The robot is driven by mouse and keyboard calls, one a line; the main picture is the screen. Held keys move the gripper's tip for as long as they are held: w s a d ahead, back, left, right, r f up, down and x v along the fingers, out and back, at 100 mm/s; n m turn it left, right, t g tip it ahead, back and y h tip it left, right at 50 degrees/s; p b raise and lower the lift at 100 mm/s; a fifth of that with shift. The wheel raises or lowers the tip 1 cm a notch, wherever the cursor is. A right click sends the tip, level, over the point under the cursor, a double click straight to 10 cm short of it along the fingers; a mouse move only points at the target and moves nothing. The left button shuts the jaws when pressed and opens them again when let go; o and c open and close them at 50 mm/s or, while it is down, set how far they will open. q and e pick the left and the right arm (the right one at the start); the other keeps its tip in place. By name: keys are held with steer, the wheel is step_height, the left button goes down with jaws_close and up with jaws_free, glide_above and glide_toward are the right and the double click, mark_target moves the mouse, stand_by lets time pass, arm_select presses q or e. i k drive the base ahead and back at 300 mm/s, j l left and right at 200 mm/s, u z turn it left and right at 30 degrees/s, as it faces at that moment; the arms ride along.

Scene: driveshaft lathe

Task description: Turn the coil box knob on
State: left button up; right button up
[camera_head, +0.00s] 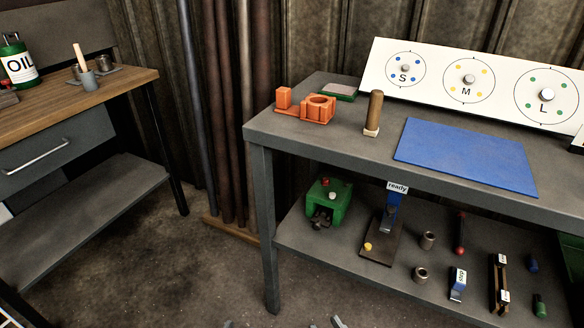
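A green box (328,203) stands at the left of the lower shelf under the right bench. It has a small red knob (325,182) on top and a pale knob (333,196) on its front. No label on it is readable, so I cannot tell for sure that it is the coil box, nor whether a knob is on or off. Only small grey tips show at the bottom edge, which look like the ends of my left gripper (228,324) and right gripper (338,321). They are well below the shelf and apart from the box; their opening is cut off.
The right bench (275,130) carries orange blocks (305,106), a wooden-handled tool (374,112), a blue mat (465,155) and an S/M/L board (440,78). The lower shelf also holds a "ready" stand (385,225) and several small parts. A wooden-topped bench (110,88) is at left. The floor between is clear.

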mark_target(326, 181)
steer(key=i+j+z, duration=0.15)
steer(key=j+z, duration=0.2)
steer(key=i+j+z, duration=0.1)
steer(key=j+z, duration=0.55)
steer(key=i+z, duration=0.15)
steer(key=z, duration=0.3)
steer(key=i, duration=0.9)
